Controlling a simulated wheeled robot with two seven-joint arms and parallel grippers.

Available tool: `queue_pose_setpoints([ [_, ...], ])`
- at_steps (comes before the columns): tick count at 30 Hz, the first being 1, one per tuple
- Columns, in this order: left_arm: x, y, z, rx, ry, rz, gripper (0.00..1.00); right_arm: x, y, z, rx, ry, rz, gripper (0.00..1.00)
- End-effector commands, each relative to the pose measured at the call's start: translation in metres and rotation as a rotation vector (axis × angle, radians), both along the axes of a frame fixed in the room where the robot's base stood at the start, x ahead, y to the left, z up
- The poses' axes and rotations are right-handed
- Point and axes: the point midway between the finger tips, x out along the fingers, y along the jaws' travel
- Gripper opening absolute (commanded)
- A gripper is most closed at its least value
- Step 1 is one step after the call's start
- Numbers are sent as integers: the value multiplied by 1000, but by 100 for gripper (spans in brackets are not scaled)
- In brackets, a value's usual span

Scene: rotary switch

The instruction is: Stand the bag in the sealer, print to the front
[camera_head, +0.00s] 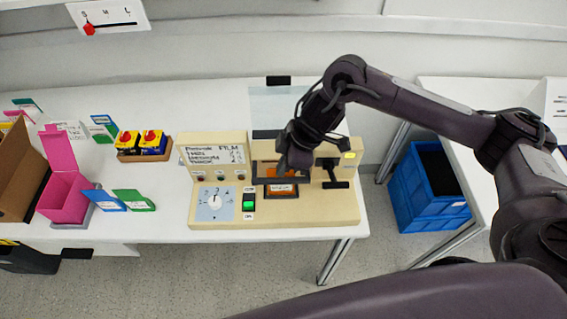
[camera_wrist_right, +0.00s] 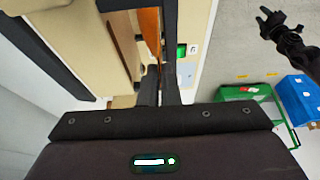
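The beige sealer (camera_head: 340,213) stands on the white table, with a dial (camera_head: 215,203), a lit green switch (camera_head: 249,202) and a film label on its panel. The orange bag (camera_head: 283,188) is upright at the sealer's dark-framed slot; a pale print label shows on its front. In the right wrist view the bag (camera_wrist_right: 150,28) is a thin edge-on strip beside the sealer. My right gripper (camera_head: 287,165) is over the slot, its fingers (camera_wrist_right: 159,88) closed together on the bag's edge. My left gripper (camera_wrist_right: 272,22) shows small in the right wrist view, its prongs apart and empty.
A pink box (camera_head: 62,196), coloured cards and a tray of yellow and blue boxes with red knobs (camera_head: 140,143) are left of the sealer. A wall chart (camera_head: 108,15) has a red pointer. A blue crate (camera_head: 430,190) is on the floor at right.

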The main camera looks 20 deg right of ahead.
Motion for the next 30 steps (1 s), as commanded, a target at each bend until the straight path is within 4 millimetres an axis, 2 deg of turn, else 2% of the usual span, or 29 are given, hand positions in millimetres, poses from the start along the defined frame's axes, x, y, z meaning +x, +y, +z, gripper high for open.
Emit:
queue_pose_setpoints([
  [3, 0, 0, -2, 1, 0, 0, 36, 0, 0, -4, 0, 1, 0, 0],
  [8, 0, 0, -1, 0, 0, 0, 36, 0, 0, -2, 0, 0, 0, 24],
  [16, 0, 0, -1, 0, 0, -1, 36, 0, 0, -2, 1, 0, 0, 24],
  [20, 0, 0, -1, 0, 0, -1, 36, 0, -2, 5, 1, -4, 0, 24],
  [23, 0, 0, -4, 0, 0, -2, 36, -1, -7, 19, 1, -4, 1, 24],
  [29, 0, -1, -10, -1, 0, -3, 36, -6, -24, 59, 0, -8, 0, 24],
  [30, 0, -1, -6, -1, 0, -3, 36, -6, -28, 70, -2, -7, -1, 24],
])
